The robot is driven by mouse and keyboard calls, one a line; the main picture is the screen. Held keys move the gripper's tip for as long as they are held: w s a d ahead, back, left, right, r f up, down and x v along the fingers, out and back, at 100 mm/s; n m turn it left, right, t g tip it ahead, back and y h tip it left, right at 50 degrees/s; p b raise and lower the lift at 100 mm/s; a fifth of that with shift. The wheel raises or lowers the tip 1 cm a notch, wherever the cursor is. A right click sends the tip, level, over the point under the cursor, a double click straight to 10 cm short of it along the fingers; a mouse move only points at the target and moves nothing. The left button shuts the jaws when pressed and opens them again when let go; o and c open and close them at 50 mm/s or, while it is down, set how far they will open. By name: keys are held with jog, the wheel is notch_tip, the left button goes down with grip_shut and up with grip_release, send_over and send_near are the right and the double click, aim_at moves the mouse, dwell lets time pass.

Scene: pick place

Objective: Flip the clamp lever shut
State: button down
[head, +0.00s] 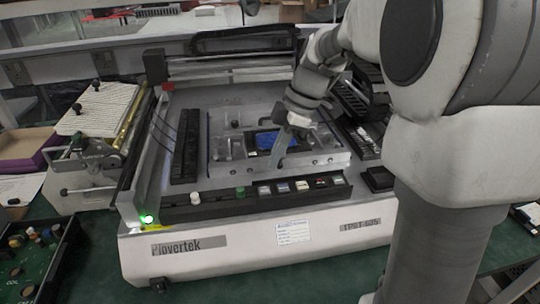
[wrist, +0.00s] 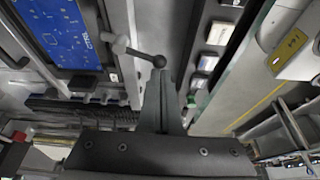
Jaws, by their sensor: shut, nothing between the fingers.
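The clamp lever (wrist: 136,51) is a thin grey rod with a black ball at its end, beside the blue circuit board (wrist: 62,27) in the wrist view. My gripper (wrist: 162,76) is shut and empty, its fingertips right at the ball; I cannot tell whether they touch. I cannot make out the lever clearly there.
The bench machine (head: 200,247) has a front strip with several buttons, including a green one (head: 240,192). A raised side rail (head: 140,160) stands at the left. A second fixture (head: 100,150) and an open black box (head: 35,255) lie left of the machine.

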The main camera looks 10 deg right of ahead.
jog(key=shift+s+d+n+g, duration=0.2)
jog(key=shift+d+n+g, duration=0.15)
jog(key=shift+n, duration=0.55)
jog(key=shift+s+d, duration=0.1)
jog(key=shift+d, duration=0.15)
jog(key=shift+d, duration=0.1)
